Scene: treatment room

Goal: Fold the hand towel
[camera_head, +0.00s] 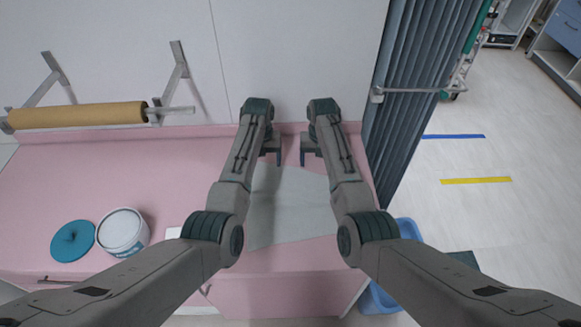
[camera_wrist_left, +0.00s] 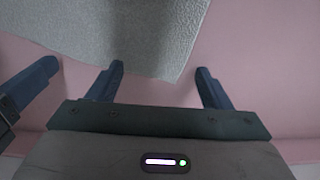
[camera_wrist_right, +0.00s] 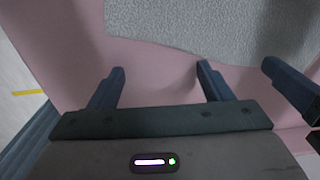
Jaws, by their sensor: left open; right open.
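The hand towel (camera_head: 290,207) is a pale grey cloth lying spread and flat on the pink counter, partly hidden by my arms. Its far edge is near both grippers. My left gripper (camera_head: 271,155) is open and empty above the towel's far edge; the left wrist view shows the textured towel (camera_wrist_left: 110,35) reaching between its fingers (camera_wrist_left: 158,80). My right gripper (camera_head: 310,155) is open and empty close beside it. In the right wrist view, the towel edge (camera_wrist_right: 220,25) passes near one fingertip of the right gripper (camera_wrist_right: 160,75); the other fingertip is over bare counter.
A wall with a paper roll (camera_head: 80,115) is behind; a grey curtain (camera_head: 405,90) hangs right. A blue bin (camera_head: 377,299) is below right.

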